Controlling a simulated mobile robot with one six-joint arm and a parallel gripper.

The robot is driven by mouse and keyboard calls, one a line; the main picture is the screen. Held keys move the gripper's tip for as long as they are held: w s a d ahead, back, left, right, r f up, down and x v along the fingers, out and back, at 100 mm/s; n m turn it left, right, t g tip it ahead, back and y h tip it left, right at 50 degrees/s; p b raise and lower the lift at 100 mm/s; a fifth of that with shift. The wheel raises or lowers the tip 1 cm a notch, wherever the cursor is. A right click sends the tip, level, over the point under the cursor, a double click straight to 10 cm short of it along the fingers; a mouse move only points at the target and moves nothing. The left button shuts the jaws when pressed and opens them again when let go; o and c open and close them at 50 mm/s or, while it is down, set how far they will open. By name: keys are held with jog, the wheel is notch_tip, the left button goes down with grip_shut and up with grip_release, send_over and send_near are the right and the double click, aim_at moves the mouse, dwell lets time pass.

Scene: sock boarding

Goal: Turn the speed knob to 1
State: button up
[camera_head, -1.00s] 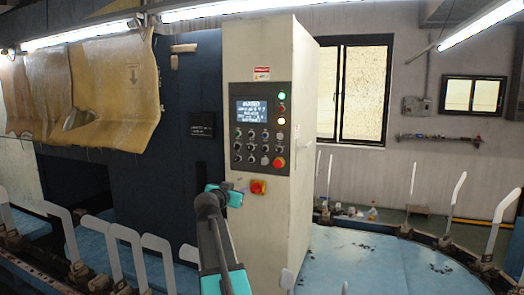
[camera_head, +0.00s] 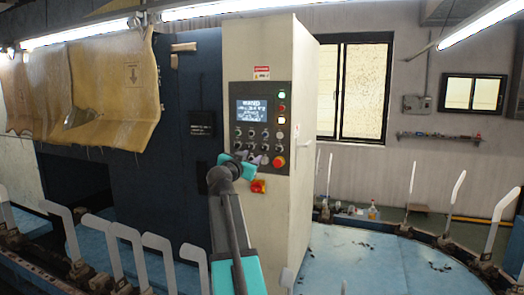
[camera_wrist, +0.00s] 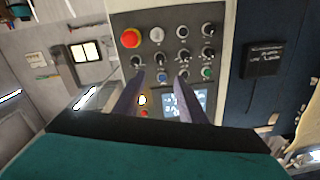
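The control panel (camera_head: 262,125) is on the cream cabinet, with a lit display (camera_head: 252,111) above rows of knobs and buttons. The wrist view shows the panel upside down. Several black knobs are there, including one (camera_wrist: 160,58) just beyond the gap between my fingertips. Labels are too small to read, so I cannot tell which is the speed knob or its setting. My gripper (camera_wrist: 160,77) is open and empty, its fingers pointing at the panel. In the head view my gripper (camera_head: 254,158) is at the panel's lower edge and hides part of the lowest row.
A red emergency stop (camera_wrist: 130,38) sits at the panel's corner, close to the knobs. White sock boards (camera_head: 128,240) stand along the blue table at left. More boards stand at right.

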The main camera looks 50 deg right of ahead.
aim_at(263, 149)
jog(key=p+x, duration=0.5)
jog(key=x, duration=0.7)
jog(key=shift+a+r+p, duration=0.1)
jog(key=shift+p, duration=0.2)
jog(key=shift+p+x, duration=0.3)
jog(key=shift+x, duration=0.5)
jog(key=shift+f, duration=0.2)
grip_shut()
